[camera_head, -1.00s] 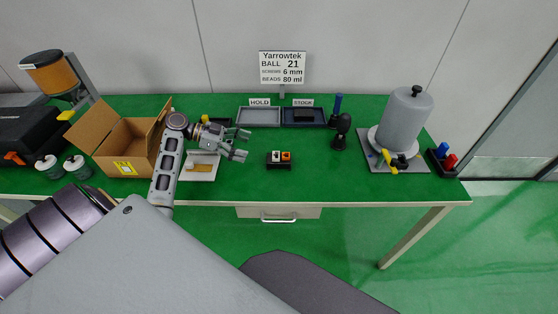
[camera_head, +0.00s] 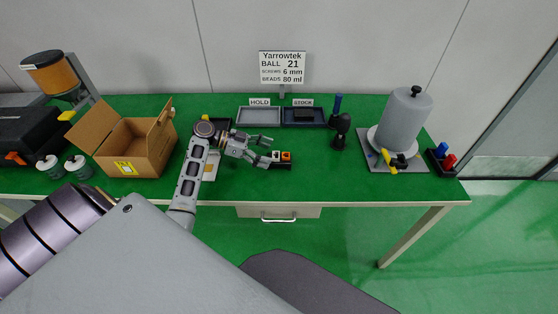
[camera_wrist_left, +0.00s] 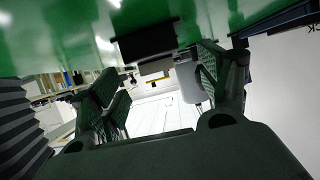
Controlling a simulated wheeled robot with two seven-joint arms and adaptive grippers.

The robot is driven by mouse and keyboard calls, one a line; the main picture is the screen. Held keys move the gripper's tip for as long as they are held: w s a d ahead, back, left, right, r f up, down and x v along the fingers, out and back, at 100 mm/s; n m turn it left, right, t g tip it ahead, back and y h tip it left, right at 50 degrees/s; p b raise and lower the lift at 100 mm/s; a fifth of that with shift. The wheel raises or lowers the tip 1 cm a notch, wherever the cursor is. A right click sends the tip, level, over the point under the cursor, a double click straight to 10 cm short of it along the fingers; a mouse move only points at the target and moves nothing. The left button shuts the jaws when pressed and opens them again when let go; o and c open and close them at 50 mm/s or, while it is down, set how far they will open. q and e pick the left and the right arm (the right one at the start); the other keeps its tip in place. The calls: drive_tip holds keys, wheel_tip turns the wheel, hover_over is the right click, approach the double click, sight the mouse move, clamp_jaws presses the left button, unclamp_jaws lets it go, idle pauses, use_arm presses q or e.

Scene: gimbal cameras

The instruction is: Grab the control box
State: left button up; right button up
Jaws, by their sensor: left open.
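In the left wrist view, which is upside down, a dark block that looks like the control box (camera_wrist_left: 147,43) lies ahead, between the spread fingers of the gripper (camera_wrist_left: 165,75). My right gripper is not in view.
Behind stand a grey tray (camera_head: 259,108) and a dark tray (camera_head: 318,124). A black upright tool (camera_head: 341,132) stands right of the control box, with a grey canister (camera_head: 404,118) farther right. An open cardboard box (camera_head: 126,150) is left of the arm.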

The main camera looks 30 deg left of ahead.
sight(278, 156)
use_arm(q)
drive_tip(key=shift+d, duration=0.1)
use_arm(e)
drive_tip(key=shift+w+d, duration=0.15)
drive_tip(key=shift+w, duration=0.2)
use_arm(q)
drive_tip(key=shift+w+d+f, duration=0.15)
drive_tip(key=shift+w+d, duration=0.15)
drive_tip(key=shift+d, duration=0.2)
drive_tip(key=shift+p+x, duration=0.35)
drive_tip(key=shift+x, duration=1.5)
drive_tip(key=shift+d, duration=0.1)
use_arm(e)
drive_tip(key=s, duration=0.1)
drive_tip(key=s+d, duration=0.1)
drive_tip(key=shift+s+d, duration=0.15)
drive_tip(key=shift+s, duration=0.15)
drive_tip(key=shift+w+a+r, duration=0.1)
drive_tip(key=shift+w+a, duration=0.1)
